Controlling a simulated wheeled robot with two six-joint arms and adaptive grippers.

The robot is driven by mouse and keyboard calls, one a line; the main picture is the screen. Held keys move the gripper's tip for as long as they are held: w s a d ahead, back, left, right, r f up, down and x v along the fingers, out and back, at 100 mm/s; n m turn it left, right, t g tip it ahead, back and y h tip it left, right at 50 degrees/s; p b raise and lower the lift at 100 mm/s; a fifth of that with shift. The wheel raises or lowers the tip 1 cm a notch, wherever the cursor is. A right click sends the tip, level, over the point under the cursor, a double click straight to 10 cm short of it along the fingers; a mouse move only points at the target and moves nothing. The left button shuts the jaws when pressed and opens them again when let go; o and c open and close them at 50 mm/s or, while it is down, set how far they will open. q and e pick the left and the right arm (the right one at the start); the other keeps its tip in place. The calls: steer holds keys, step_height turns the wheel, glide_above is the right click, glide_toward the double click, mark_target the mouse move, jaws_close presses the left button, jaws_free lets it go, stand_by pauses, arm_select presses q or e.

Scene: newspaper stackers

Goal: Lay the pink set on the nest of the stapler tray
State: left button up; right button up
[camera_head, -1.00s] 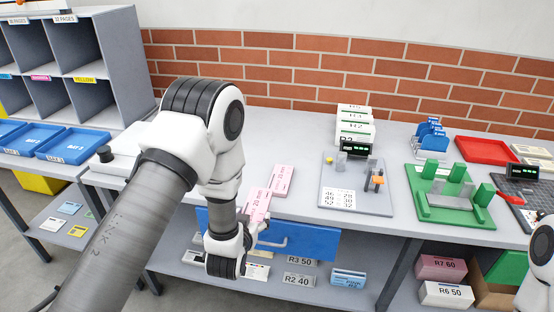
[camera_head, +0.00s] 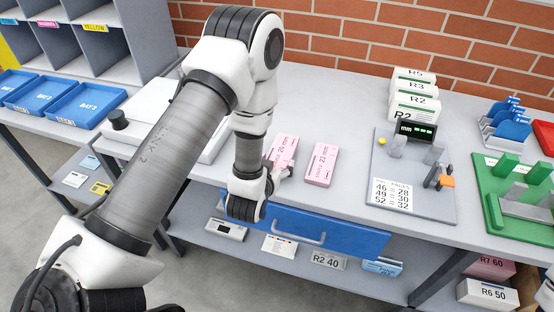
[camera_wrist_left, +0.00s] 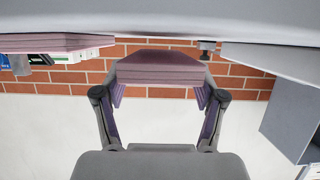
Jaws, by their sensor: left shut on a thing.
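My left gripper (camera_head: 276,172) is shut on a pink set (camera_head: 284,149) marked 20 mm, near the table's front edge. In the left wrist view the held pink set (camera_wrist_left: 160,68) sits between both fingers; whether it touches the tabletop is unclear. A second pink set (camera_head: 321,164), also marked 20 mm, lies just to its right on the table. A green tray (camera_head: 500,205) with green posts and grey blocks is cut by the right edge. I cannot identify the stapler tray for certain in the current views. My right gripper is out of view.
A grey board (camera_head: 412,205) with a display, number card and orange-tipped part stands right of the pink sets. White labelled blocks (camera_head: 413,95) stand behind it. A blue drawer (camera_head: 330,232) is under the front edge. Bare tabletop (camera_head: 335,105) lies behind the sets.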

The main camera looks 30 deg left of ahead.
arm_select(q)
steer(key=shift+s+d+f+b, duration=0.1)
steer(key=shift+s+f+b, duration=0.1)
steer(key=shift+f, duration=0.3)
steer(key=shift+s+f+b, duration=0.1)
steer(key=shift+f+b, duration=0.1)
steer(key=shift+f, duration=0.3)
steer(key=shift+w, duration=0.5)
steer(key=o, duration=1.1)
steer(key=shift+s, duration=0.1)
steer(key=shift+o, duration=0.6)
steer(key=shift+s+r, duration=0.15)
steer(key=shift+s, duration=0.1)
steer(key=shift+w, duration=0.1)
